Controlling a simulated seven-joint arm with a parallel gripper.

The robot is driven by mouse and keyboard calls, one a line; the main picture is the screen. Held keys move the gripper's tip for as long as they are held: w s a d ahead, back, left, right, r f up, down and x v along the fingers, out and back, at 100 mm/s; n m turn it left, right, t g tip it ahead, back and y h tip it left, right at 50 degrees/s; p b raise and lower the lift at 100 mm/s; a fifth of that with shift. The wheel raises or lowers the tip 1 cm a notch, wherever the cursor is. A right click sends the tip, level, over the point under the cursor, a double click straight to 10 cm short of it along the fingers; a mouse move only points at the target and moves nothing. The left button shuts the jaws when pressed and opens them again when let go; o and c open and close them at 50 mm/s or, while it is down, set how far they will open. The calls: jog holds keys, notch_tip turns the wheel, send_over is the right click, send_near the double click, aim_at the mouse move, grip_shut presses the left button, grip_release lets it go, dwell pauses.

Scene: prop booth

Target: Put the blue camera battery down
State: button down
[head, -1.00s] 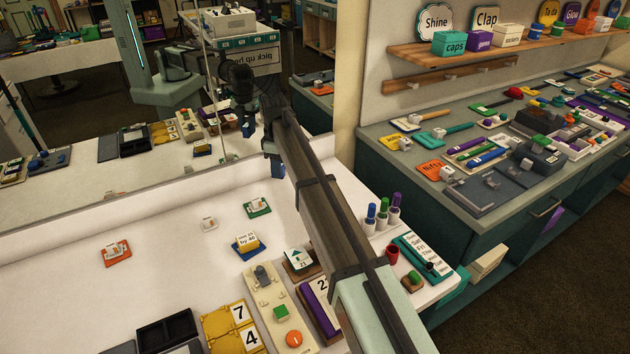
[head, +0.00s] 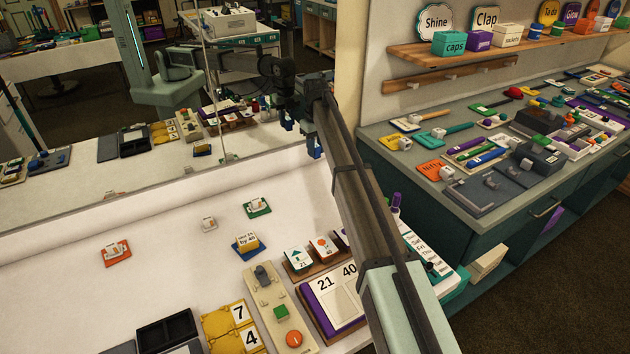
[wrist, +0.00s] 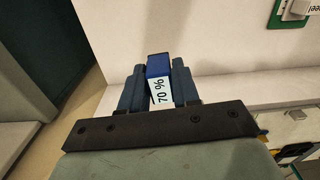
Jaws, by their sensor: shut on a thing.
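The blue camera battery (wrist: 158,66) is between the two dark blue fingers of my gripper (wrist: 157,84) in the wrist view. Its white label reads "70 %". My gripper is shut on it. In the head view my gripper (head: 314,147) is raised near the back edge of the white table (head: 160,215), right of the small plates; the battery is hard to tell from the fingers there. A green plate (head: 257,208) with a white piece lies on the table, and it shows at the top right of the wrist view (wrist: 288,14).
An orange plate (head: 116,253), a small white piece (head: 208,224) and a yellow block (head: 247,242) on a blue base lie on the table. Number cards (head: 335,295), a button panel (head: 275,300) and a black tray (head: 167,331) stand in front. The table's left part is clear. A mirror stands behind.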

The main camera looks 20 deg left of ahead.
jog(key=shift+f+m, duration=0.1)
jog(key=shift+m, duration=0.3)
jog(key=shift+f, duration=4.9)
jog(key=shift+f, duration=0.15)
jog(key=c, duration=0.8)
grip_release()
notch_tip(320, 180, up, 12)
jog(key=shift+r, duration=0.15)
jog(key=shift+r, duration=0.1)
